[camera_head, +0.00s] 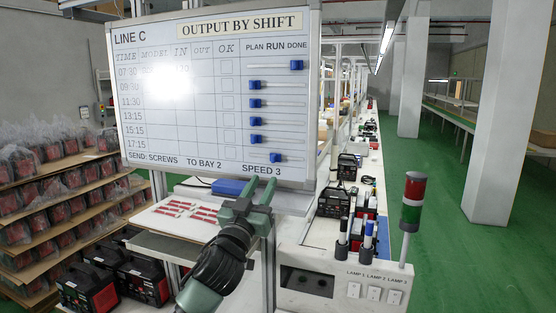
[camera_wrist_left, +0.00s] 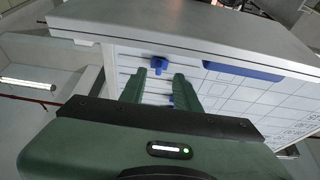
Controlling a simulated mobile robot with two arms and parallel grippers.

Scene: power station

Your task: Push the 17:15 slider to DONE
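The shift board (camera_head: 215,60) shows in the head view, with a column of blue sliders at its right. The 17:15 slider (camera_head: 275,158) is in the lowest row, about midway along its track under RUN. My left gripper (camera_head: 258,184) is just below it, in front of the board's lower edge. In the left wrist view the fingers (camera_wrist_left: 158,78) stand apart, with a blue slider (camera_wrist_left: 158,64), apparently the 17:15 one, showing just past their tips. Contact cannot be told. My right gripper is not in view.
The 07:30 slider (camera_head: 296,65) is at DONE; the 15:15 slider (camera_head: 256,138) is near PLAN, close above the 17:15 row. A lamp panel (camera_head: 340,285) with markers and a red-green signal lamp (camera_head: 413,200) stands at the right. Shelves (camera_head: 60,165) are at the left.

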